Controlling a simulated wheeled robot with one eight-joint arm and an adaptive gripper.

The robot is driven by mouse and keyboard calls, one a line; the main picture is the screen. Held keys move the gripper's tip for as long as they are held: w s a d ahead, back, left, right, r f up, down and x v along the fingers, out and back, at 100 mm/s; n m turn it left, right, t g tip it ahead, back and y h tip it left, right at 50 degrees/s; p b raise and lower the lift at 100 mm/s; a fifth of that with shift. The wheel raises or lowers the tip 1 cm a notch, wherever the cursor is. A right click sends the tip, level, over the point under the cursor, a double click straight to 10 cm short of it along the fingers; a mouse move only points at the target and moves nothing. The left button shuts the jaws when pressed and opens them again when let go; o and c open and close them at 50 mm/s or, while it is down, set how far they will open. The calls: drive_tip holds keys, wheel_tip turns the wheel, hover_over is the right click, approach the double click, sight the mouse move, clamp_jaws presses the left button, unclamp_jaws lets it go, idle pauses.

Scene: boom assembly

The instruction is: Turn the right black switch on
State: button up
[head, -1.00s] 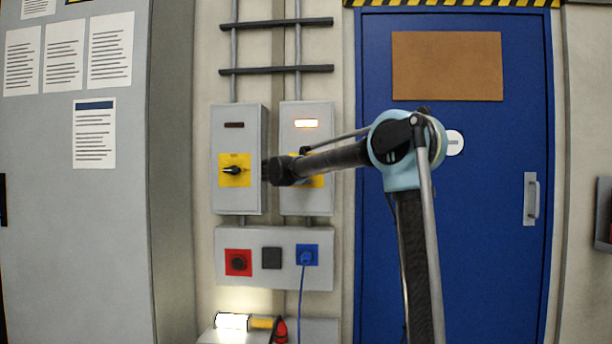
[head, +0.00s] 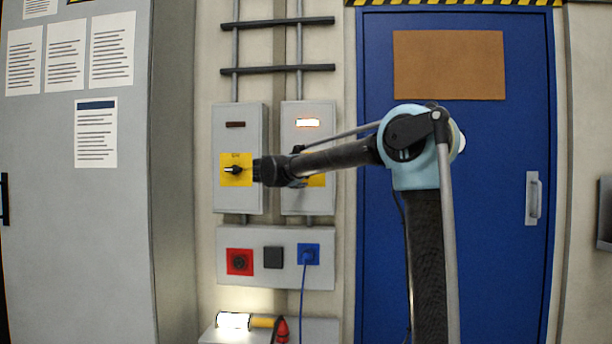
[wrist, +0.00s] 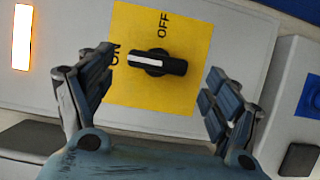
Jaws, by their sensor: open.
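The right black switch (wrist: 157,63) sits on a yellow plate (wrist: 190,40) marked ON and OFF. Its white line points toward the ON label. The lamp (head: 307,122) on the right switch box (head: 293,190) is lit; it also shows in the wrist view (wrist: 22,37). My gripper (wrist: 155,68) is open and empty, its fingers on either side of the switch in the wrist view with no visible contact. In the head view my gripper (head: 268,171) and arm hide the right switch and most of its plate.
The left switch (head: 236,170) has a sideways handle and a dark lamp (head: 235,125). Below is a panel with a red socket (head: 239,262), a black one (head: 272,258) and a blue one (head: 308,254) with a cable. A blue door (head: 480,150) stands right, a grey cabinet (head: 110,220) left.

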drive_tip(key=v, duration=0.6)
drive_tip(key=shift+s, duration=0.1)
drive_tip(key=s+d+f+m+g, duration=0.2)
drive_tip(key=d+f, duration=0.3)
drive_tip(key=d, duration=0.3)
drive_tip(key=s+d+f+m+g, duration=0.1)
drive_tip(key=s+d+f+g, duration=0.25)
drive_tip(key=d, duration=0.55)
drive_tip(key=s+d+f+m+g, duration=0.4)
drive_tip(key=s+d+f, duration=0.8)
drive_tip(key=d+f, duration=0.2)
drive_tip(key=s+d+f+m+g+y, duration=0.1)
drive_tip(key=s+f+m+g+y, duration=0.3)
drive_tip(key=s+f, duration=2.1)
drive_tip(key=f+m+y, duration=0.1)
drive_tip(key=y, duration=0.2)
drive_tip(key=shift+m+g, duration=0.35)
drive_tip(key=shift+m, duration=0.05)
